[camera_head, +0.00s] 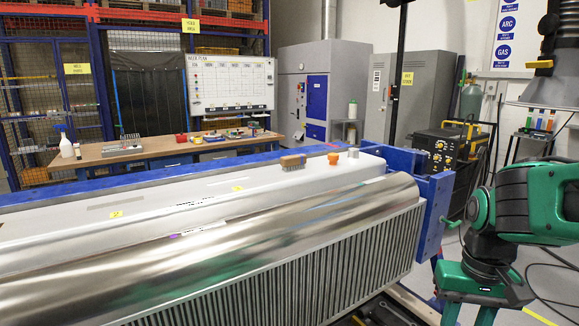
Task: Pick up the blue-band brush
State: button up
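A small brush (293,162) with a tan block and darker bristles lies on the pale top of the jig's long workpiece, right of the picture's middle. I cannot make out a blue band on it. My gripper (468,315) is at the lower right, pointing down, beyond the right end of the workpiece and well apart from the brush. Its two green fingers stand apart with nothing seen between them. The fingertips are cut off by the bottom edge.
An orange cap (333,158) and a grey cap (353,153) stand right of the brush. The shiny curved cover (230,240) lies in front. A blue end frame (432,215) stands between workpiece and gripper. A wooden bench (160,148) with small items is behind.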

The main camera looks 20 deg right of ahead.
aim_at(291, 162)
jog(key=u, duration=2.2)
jog(key=k, duration=1.3)
jog(key=z, duration=1.65)
jog(key=i, duration=1)
jog(key=u, duration=0.05)
